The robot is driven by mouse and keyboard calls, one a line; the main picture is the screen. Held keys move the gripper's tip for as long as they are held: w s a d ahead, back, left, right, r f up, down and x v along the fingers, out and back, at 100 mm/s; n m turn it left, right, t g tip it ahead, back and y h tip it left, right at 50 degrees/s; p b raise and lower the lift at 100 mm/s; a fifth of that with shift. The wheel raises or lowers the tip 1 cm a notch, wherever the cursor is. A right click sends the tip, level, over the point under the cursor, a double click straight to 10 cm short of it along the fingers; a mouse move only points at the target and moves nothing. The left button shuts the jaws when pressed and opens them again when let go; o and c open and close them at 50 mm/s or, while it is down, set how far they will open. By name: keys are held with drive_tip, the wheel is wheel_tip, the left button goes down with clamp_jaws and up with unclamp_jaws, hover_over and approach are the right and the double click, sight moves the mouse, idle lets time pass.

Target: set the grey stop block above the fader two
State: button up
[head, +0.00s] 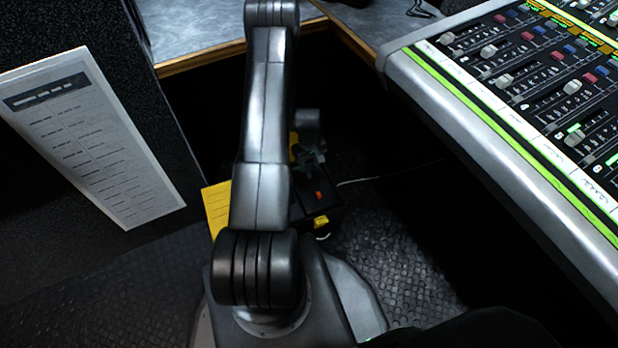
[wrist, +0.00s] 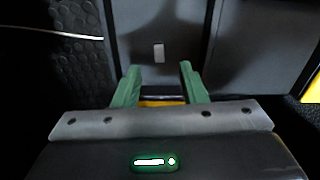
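My gripper (wrist: 158,76) has two green fingers, spread apart with nothing between their tips in the wrist view. In the head view it is small and partly hidden behind my arm, low over a dark box. A small pale grey block (wrist: 159,53) shows beyond the fingertips, against a grey surface; it may be the stop block, apart from the fingers. I cannot make it out in the head view. The mixing console (head: 483,112) on the right carries several faders with pale caps, such as one fader cap (head: 504,81). I cannot tell which is fader two.
The dark box (head: 317,210) with red and yellow parts stands on the textured floor (head: 400,250), beside a yellow sheet (head: 217,205). A thin white cable (head: 390,173) runs right from it. A printed sheet (head: 95,140) is at left. Wood-edged counters (head: 195,30) are behind.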

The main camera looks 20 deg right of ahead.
sight(310, 175)
wheel_tip(310, 175, down, 6)
drive_tip(key=shift+s+d+b, duration=0.1)
drive_tip(key=shift+s+b, duration=0.05)
drive_tip(key=shift+b, duration=0.95)
clamp_jaws()
